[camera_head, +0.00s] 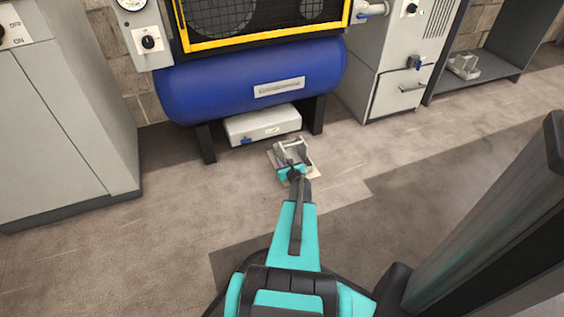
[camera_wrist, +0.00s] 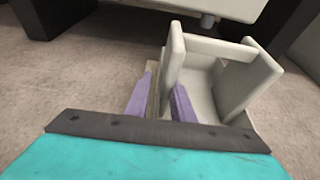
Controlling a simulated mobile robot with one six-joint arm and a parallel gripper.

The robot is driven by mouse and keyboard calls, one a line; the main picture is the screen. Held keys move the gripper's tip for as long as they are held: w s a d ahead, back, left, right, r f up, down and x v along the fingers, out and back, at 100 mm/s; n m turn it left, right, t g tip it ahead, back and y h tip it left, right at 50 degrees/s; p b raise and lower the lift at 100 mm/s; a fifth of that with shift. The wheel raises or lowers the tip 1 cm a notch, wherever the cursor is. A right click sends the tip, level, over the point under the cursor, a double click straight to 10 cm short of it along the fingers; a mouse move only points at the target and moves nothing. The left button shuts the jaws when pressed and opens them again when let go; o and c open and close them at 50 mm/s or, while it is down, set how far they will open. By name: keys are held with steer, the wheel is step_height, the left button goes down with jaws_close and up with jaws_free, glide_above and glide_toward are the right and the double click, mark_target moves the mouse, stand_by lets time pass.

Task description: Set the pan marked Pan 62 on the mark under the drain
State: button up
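A pale grey pan (camera_head: 291,150) with raised sides and a crossbar stands upright on a tan square mark (camera_head: 314,173) on the floor, in front of the white box. It shows closely in the wrist view (camera_wrist: 247,75); no number is readable on it. A short drain stub (camera_wrist: 208,20) hangs under the white box, beyond the pan. My gripper (camera_wrist: 163,84) is at the pan's left side, one purple finger outside the wall and one inside. The fingers look apart, with a gap showing beside the wall. In the head view my gripper (camera_head: 294,166) partly hides the pan.
A blue tank (camera_head: 215,85) on dark legs stands over the white box (camera_head: 262,124), which has a blue valve. A second grey pan (camera_head: 464,66) sits on a low dark shelf at the right. Grey cabinets flank the tank. The floor left of the mark is clear.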

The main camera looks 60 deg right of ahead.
steer(key=p+v, duration=0.3)
steer(key=v, duration=0.9)
steer(key=shift+r, duration=0.15)
stand_by(0.7)
